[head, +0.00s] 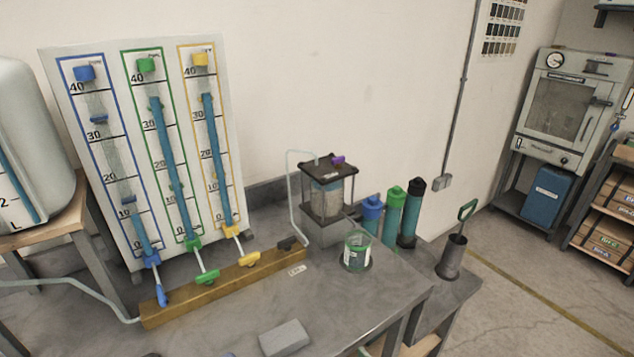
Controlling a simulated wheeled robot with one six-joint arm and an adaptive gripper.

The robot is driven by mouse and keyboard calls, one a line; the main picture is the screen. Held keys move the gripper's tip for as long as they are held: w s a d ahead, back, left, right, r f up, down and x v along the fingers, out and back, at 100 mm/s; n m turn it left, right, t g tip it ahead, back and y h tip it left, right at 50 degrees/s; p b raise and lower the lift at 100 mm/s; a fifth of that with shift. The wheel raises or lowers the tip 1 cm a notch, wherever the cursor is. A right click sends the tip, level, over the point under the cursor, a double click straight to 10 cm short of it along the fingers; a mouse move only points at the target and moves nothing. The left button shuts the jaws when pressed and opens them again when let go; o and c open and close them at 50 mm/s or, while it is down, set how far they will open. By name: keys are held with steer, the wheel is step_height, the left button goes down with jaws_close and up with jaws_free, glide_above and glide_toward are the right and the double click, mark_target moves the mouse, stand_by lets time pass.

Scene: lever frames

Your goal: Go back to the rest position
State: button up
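My gripper and arm are not in view. A white panel (109,190) with three graduated tubes leans at the left, framed in blue, green and yellow. The blue column is mostly filled low down, with separate blue bits higher up. The green and yellow columns are filled high. Below the panel, a wooden bar (222,284) carries a blue lever (161,294), a green lever (207,277) and a yellow lever (249,259). The blue handle runs along its stem; the green and yellow handles lie crosswise.
On the grey bench stand a glass beaker (356,252), a caged clear vessel (328,197) and capped bottles (393,214). A grey block (284,338) lies at the front. A white tank (30,140) is at far left. An oven (563,107) and shelves stand right, beyond open floor.

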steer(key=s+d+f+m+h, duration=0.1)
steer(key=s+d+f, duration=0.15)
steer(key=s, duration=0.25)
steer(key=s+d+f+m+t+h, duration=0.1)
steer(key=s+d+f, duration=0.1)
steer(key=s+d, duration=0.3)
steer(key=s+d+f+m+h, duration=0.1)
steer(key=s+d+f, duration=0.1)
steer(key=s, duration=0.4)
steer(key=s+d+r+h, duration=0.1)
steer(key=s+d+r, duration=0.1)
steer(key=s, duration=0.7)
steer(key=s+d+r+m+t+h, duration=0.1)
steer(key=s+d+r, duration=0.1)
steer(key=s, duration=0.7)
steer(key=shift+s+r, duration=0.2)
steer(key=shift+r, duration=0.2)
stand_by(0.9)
